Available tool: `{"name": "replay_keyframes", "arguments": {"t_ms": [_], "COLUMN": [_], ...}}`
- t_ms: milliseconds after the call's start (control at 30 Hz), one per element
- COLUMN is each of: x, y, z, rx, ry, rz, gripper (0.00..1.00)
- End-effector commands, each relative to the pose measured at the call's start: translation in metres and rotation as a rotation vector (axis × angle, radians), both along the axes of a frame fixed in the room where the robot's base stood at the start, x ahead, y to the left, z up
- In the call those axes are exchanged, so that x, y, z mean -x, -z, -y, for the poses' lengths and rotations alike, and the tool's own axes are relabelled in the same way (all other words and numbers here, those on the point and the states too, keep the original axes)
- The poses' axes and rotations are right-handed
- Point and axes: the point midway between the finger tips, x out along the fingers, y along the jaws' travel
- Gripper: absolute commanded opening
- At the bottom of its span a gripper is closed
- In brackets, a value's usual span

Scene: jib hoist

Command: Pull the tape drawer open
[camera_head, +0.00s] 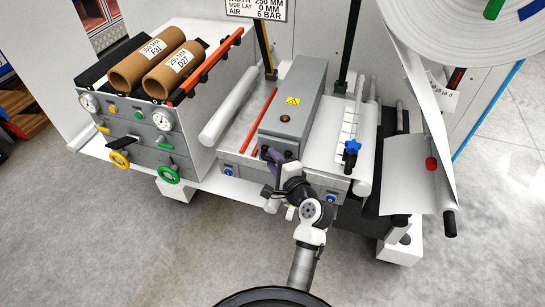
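A grey machine unit (292,100) with a raised housing stands in the middle of the head view. Low grey fronts with round blue marks show at its near side, one at the left (240,173) and one at the right (338,189). I cannot tell which of these is the tape drawer, and no drawer looks pulled out. My arm reaches up from the bottom of the view. My gripper (270,156) is at the lower front of the raised housing. Its fingers are small and dark, so contact and opening cannot be made out. My wrist hides part of the front between the marks.
At the left, a grey cabinet (140,150) has gauges, a yellow handwheel (119,159) and a green handwheel (168,174). Two brown rolls (160,62) lie on top. At the right hang a white web (410,185) and a big roll (470,25). The front floor is clear.

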Motion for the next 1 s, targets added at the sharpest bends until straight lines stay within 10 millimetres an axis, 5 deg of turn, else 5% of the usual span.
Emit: {"name": "replay_keyframes", "arguments": {"t_ms": [400, 667, 1000], "x": [-0.0087, -0.0085, -0.0084], "y": [0.0017, 0.0018, 0.0019], "z": [-0.0053, -0.0050, -0.0051], "rx": [0.001, 0.001, 0.002], "ry": [-0.001, -0.001, -0.001], "rz": [0.001, 0.000, -0.001], "gripper": [0.34, 0.02, 0.00]}}
